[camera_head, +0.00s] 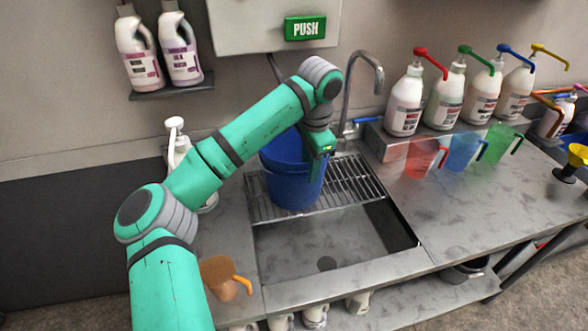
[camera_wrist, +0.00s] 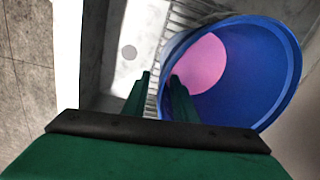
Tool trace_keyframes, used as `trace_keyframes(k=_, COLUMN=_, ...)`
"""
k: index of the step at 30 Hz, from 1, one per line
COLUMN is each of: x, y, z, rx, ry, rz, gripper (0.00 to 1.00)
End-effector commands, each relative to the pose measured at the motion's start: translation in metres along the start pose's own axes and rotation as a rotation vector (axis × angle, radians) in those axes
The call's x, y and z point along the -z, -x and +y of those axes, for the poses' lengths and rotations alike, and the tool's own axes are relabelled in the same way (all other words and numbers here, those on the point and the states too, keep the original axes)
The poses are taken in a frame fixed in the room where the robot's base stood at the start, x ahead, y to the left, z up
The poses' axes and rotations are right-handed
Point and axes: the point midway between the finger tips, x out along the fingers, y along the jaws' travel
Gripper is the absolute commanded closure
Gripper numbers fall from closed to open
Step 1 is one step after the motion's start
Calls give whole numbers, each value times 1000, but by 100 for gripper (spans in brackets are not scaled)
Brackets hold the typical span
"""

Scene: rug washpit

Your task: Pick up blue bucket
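The blue bucket (camera_head: 292,185) stands upright on the wire rack at the back of the sink. In the wrist view the bucket (camera_wrist: 262,50) shows its open mouth, with a round pink area inside. My gripper (camera_head: 317,166) points down at the bucket's right front rim. In the wrist view my gripper (camera_wrist: 160,95) has one finger outside the bucket wall and the other inside the mouth. A gap shows between the fingers, with the rim in it, so it looks open. The lower fingertips are partly hidden in the head view.
The wire rack (camera_head: 345,183) spans the sink (camera_head: 330,240). A tap (camera_head: 372,75) rises behind. Red, blue and green jugs (camera_head: 463,150) and several pump bottles (camera_head: 405,105) stand to the right. An orange jug (camera_head: 222,276) is at the front left. A white bottle stands left of the bucket.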

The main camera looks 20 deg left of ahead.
Motion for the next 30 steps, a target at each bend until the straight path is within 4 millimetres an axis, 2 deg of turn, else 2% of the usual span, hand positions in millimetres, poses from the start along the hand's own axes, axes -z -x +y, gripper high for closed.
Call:
trace_keyframes(k=10, x=1, y=-43, z=-6, rx=0, ry=0, rz=-1, gripper=74)
trace_keyframes(k=20, x=2, y=-50, z=-6, rx=0, ry=0, rz=0, gripper=74)
trace_keyframes(k=23, x=2, y=-50, z=-6, rx=0, ry=0, rz=0, gripper=96)
trace_keyframes(k=24, x=2, y=-50, z=-6, rx=0, ry=0, rz=0, gripper=100)
trace_keyframes(k=30, x=2, y=-50, z=-6, rx=0, ry=0, rz=0, gripper=100)
